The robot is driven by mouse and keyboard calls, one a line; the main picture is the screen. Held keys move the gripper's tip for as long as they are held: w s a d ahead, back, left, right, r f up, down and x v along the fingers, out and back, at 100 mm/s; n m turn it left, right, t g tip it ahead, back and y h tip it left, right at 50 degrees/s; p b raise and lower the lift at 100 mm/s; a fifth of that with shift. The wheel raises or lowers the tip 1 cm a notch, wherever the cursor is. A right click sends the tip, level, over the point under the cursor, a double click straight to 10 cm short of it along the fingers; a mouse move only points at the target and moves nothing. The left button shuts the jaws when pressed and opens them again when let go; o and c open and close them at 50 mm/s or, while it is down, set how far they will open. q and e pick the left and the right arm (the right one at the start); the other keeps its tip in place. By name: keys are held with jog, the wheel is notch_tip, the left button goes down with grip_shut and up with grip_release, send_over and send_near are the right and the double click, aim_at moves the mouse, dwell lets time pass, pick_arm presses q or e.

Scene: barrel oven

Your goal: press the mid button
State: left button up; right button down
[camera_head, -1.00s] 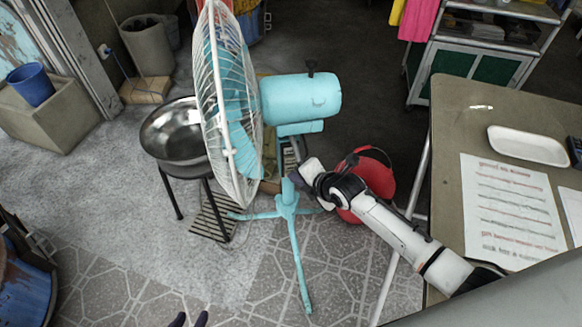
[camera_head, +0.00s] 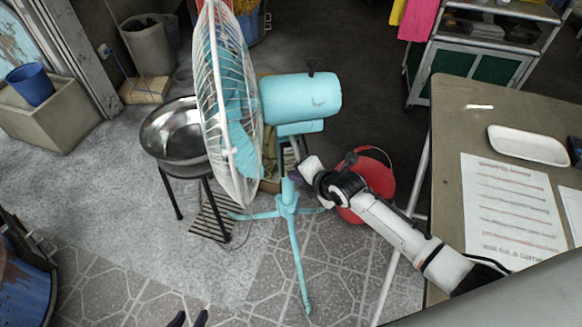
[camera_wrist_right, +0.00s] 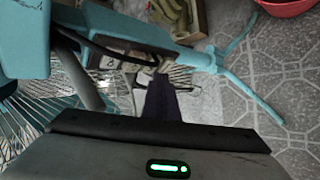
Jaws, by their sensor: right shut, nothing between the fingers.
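A teal standing fan (camera_head: 300,97) with a white wire cage stands in the middle of the head view. In the right wrist view its teal control housing (camera_wrist_right: 130,30) crosses the upper left, with a row of small pale buttons (camera_wrist_right: 126,67) along its lower edge. The middle button cannot be clearly picked out. My right gripper (camera_wrist_right: 159,78) is shut and empty, its dark fingertips beside the right end of that row; contact cannot be told. In the head view, my right arm reaches the fan's post. My left gripper (camera_head: 188,318) is open and empty at the bottom edge.
A metal bowl on a black stand (camera_head: 177,133) is left of the fan. A red round container (camera_head: 372,178) sits behind my right arm. A table (camera_head: 450,125) with papers and a white tray (camera_head: 528,145) is on the right. Tiled floor lies in front.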

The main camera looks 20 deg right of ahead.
jog(key=shift+w+b, duration=0.3)
jog(key=shift+w, duration=0.35)
dwell(0.6)
jog(key=shift+s, duration=0.1)
jog(key=shift+s+p, duration=0.75)
jog(key=shift+s, duration=0.05)
jog(key=s+p, duration=0.2)
jog(key=s, duration=0.1)
jog(key=s+p, duration=0.1)
jog(key=s, duration=0.1)
jog(key=shift+a+p, duration=0.25)
jog(key=shift+p, duration=0.15)
